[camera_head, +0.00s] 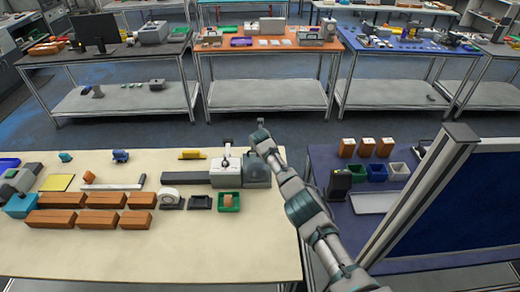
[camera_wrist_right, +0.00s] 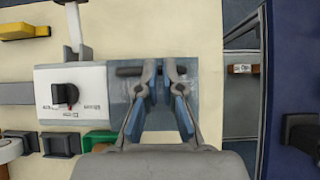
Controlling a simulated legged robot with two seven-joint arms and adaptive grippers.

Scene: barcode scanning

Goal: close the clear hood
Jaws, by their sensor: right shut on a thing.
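The clear hood (camera_head: 257,177) is a bluish see-through cover at the right end of a white machine (camera_head: 226,173) on the cream table. In the right wrist view the hood (camera_wrist_right: 121,88) lies beside the white housing (camera_wrist_right: 72,92), with a dark bar (camera_wrist_right: 128,71) across its far part. My right gripper (camera_wrist_right: 160,72) is over the hood, its fingertips shut on the dark bar. In the head view my right arm hides part of this area. I cannot tell how far the hood is tilted. My left gripper is not in view.
A green tray (camera_head: 229,202), black tray (camera_head: 200,202) and tape roll (camera_head: 171,196) stand in front of the machine. Several brown boxes (camera_head: 97,200) lie to the left. A blue table (camera_head: 315,170) stands right across a gap. The cream table's front (camera_head: 150,260) is clear.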

